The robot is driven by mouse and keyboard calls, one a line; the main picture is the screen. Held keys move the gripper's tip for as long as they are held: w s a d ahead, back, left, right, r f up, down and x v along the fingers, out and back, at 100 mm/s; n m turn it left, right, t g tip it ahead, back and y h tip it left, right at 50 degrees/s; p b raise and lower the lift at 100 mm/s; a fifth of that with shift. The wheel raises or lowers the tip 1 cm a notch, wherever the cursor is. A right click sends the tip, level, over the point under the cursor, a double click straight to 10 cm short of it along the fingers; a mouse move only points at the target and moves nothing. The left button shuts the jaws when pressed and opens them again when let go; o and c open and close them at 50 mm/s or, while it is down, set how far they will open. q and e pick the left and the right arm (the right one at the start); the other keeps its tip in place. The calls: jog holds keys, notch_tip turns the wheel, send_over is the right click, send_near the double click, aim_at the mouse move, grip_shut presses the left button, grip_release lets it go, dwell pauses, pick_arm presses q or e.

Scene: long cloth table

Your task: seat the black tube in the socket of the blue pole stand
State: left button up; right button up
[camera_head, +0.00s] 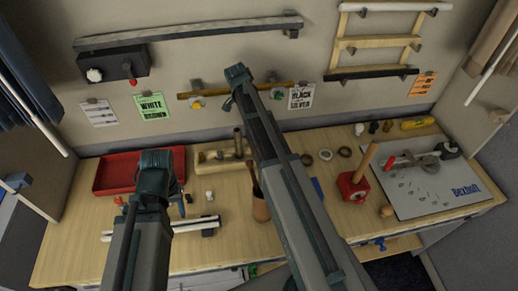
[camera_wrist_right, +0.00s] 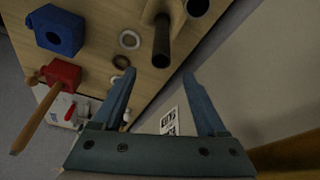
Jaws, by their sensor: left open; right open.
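The blue pole stand (camera_wrist_right: 58,30) shows in the right wrist view as a block with a round hole in its top. In the head view only a blue edge (camera_head: 318,187) shows behind my right arm. A dark tube (camera_wrist_right: 162,42), which looks like the black tube, stands in a wooden rack, beyond my right fingertips. My right gripper (camera_wrist_right: 159,74) is open and empty. In the head view it (camera_head: 237,74) is raised in front of the back wall. My left gripper (camera_head: 155,165) is open over the red tray's right side; its fingertips are hard to make out.
The wooden rack (camera_head: 210,158) stands beside the red tray (camera_head: 115,172). A red stand (camera_head: 352,188) holds a wooden pole. Several rings (camera_head: 326,155) lie near the middle. A brown cup (camera_head: 261,207) stands by my right arm. A grey board (camera_head: 440,190) with tools lies at right.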

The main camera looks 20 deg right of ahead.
pick_arm(q)
jog(key=shift+f+b, duration=0.8)
jog(key=shift+f, duration=0.55)
pick_arm(e)
jog(key=shift+x, duration=1.4)
pick_arm(q)
notch_tip(320, 180, down, 5)
jog(key=b, duration=0.5)
pick_arm(e)
jog(key=x, duration=0.5)
jog(key=shift+a+f, duration=0.1)
jog(key=shift+a, duration=0.1)
jog(key=shift+c, duration=0.3)
grip_shut()
jog(key=shift+w, duration=0.1)
